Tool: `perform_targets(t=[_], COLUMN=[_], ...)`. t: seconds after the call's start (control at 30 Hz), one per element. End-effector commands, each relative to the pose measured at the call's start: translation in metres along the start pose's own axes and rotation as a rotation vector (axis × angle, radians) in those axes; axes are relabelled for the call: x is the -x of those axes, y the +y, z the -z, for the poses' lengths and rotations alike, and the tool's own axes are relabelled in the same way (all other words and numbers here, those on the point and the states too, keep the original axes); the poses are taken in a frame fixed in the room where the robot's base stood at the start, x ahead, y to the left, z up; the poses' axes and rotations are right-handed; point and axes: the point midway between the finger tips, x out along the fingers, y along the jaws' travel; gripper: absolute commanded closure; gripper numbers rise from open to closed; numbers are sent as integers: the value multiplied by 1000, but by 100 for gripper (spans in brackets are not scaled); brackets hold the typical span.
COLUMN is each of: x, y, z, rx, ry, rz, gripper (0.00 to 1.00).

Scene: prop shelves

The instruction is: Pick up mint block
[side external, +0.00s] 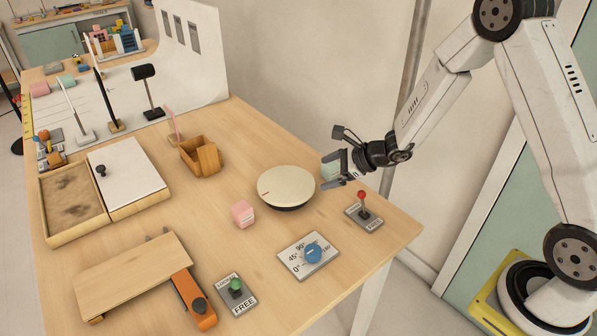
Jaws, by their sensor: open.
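A pale mint block (329,167) stands on the wooden table near its back right edge, just behind the round cream turntable. My gripper (341,170) reaches in from the right and is open, with its fingers at the block. One dark finger shows at the block's upper side and the other low at its right. Part of the block is hidden by the fingers. I cannot tell whether the fingers touch it.
The turntable (286,184) stands close to the left of my gripper. A red-knobbed lever (362,207) stands in front of it. A pink block (243,214), a blue dial (313,252) and a wooden box (200,157) are nearby. A wall rises behind.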

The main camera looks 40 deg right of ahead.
Motion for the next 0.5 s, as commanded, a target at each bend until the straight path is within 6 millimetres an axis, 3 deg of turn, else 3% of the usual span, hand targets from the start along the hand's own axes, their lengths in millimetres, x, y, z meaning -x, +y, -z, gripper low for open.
perform_targets(t=[0.23, 0.5], x=[-11, -10], y=[-48, -95], z=[29, 71], rx=[-268, -520], ry=[-49, -95], rz=[221, 470], gripper=[0, 0])
